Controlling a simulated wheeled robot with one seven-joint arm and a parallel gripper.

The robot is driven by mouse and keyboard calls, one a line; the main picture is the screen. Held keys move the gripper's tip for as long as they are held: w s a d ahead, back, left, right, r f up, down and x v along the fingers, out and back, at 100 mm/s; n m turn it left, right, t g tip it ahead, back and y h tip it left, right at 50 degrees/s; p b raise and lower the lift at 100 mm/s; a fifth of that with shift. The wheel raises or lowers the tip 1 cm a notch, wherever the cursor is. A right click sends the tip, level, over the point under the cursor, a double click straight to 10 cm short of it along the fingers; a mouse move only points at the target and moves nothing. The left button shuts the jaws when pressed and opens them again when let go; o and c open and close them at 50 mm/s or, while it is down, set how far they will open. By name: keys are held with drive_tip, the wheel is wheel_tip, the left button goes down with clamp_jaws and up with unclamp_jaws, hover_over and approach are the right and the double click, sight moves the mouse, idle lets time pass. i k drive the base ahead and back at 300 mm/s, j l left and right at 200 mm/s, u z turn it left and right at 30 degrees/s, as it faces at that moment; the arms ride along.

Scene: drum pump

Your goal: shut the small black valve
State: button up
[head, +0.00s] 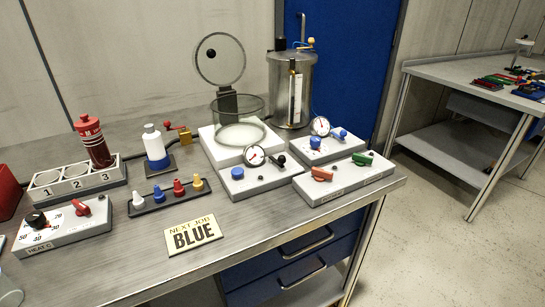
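A small black valve handle (279,160) stands on the right part of a white block (262,184), beside a round dial gauge (254,156) and a blue knob (237,171). The handle looks tilted, with a rounded end. It is too small to tell whether the valve is open or shut. My gripper is not in view, so its state does not show.
A clear chamber (239,125) with a raised round lid (220,60) stands behind the block. A block with red and green handles (343,179) lies to the right. The front-middle bench is bare.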

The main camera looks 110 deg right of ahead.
sight(281, 159)
drive_tip(key=k+l+z, duration=0.15)
drive_tip(key=k+z, duration=0.15)
drive_tip(key=z, duration=0.2)
drive_tip(key=k+l+z, duration=0.3)
drive_tip(key=z, duration=0.2)
